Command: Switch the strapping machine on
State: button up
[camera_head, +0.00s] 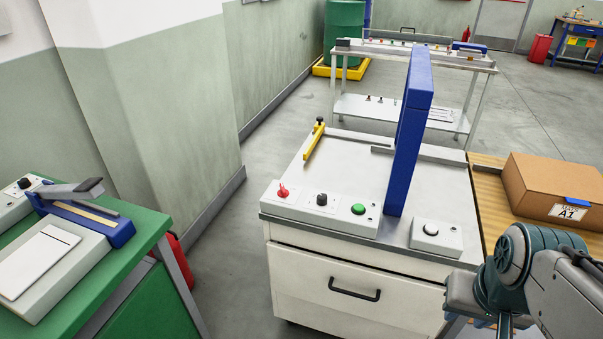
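The strapping machine (350,307) is a white cabinet with a grey top and a tall blue arch (410,130) across it. Its front control panel (300,199) carries a red switch with a small lever (283,191) at the left, a black knob (321,199) in the middle and a green button (358,209) at the right. A separate small white box (436,237) with a dark round button sits right of the arch. My arm reaches in at the lower right, apart from the panel. My gripper (490,321) is mostly hidden and cut off there; its fingers are unclear.
A cardboard box (553,190) labelled A1 stands on a wooden surface at the right. A green bench (90,275) with a blue-and-grey device is at the left. A shelf cart (395,110) stands behind the machine.

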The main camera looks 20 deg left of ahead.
aim_at(283, 193)
jog(key=k, duration=1.2)
jog(key=u, duration=0.55)
jog(key=i, duration=0.45)
jog(key=u, duration=0.7)
jog(key=i, duration=1.4)
jog(key=z, duration=0.95)
jog(key=i, duration=0.25)
jog(key=z, duration=0.25)
